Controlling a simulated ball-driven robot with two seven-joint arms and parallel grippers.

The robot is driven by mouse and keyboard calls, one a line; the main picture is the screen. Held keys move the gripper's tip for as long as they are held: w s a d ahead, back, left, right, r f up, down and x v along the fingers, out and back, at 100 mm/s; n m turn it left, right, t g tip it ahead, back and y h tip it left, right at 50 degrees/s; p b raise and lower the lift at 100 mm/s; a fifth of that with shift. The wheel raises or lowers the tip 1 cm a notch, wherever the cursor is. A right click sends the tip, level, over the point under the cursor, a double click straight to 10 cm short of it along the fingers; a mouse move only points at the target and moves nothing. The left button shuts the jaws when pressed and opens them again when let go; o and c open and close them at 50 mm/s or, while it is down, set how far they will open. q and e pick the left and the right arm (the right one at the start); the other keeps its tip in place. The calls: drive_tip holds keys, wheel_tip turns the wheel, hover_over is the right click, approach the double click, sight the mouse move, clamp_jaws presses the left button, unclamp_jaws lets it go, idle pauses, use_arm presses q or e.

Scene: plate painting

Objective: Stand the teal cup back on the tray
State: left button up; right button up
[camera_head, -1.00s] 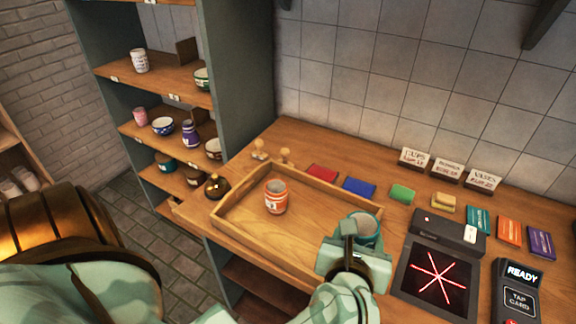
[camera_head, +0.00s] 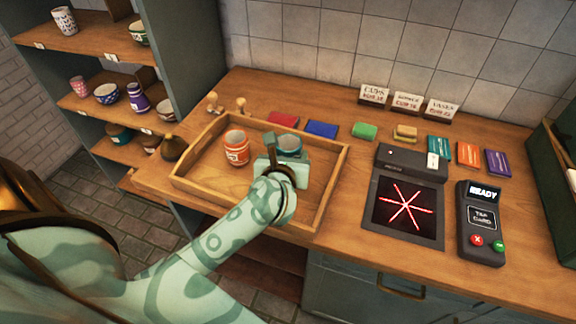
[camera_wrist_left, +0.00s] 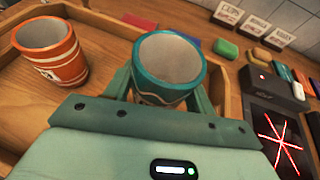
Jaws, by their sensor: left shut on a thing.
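The teal cup (camera_head: 290,143) is upright between the fingers of my left gripper (camera_head: 281,157), which is shut on it. In the left wrist view the teal cup (camera_wrist_left: 169,66) shows its open mouth, with a finger on each side. It is over the right part of the wooden tray (camera_head: 328,185); I cannot tell whether its base touches the tray floor. An orange cup (camera_head: 236,148) stands upright in the tray, to the left of the teal cup and apart from it. My right gripper is not in view.
A scanner with a red star pattern (camera_head: 408,207) and a card terminal (camera_head: 482,222) are right of the tray. Coloured blocks and price signs (camera_head: 408,101) line the back. A dark round-bodied object (camera_head: 174,148) stands left of the tray. Tray floor left of the orange cup is clear.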

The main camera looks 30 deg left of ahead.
use_arm(q)
drive_tip(key=shift+w+a+f+b, duration=0.15)
drive_tip(key=shift+f+b, duration=0.1)
drive_tip(key=shift+f, duration=0.65)
drive_tip(key=shift+a+f+b, duration=0.1)
drive_tip(key=shift+f+b, duration=0.15)
drive_tip(key=shift+f, duration=0.65)
drive_tip(key=shift+f, duration=0.1)
drive_tip(key=o, duration=1.1)
drive_tip(key=shift+d+r, duration=0.1)
drive_tip(key=shift+r, duration=0.1)
drive_tip(key=p+v, duration=0.1)
drive_tip(key=v, duration=1.1)
drive_tip(key=shift+p, duration=0.4)
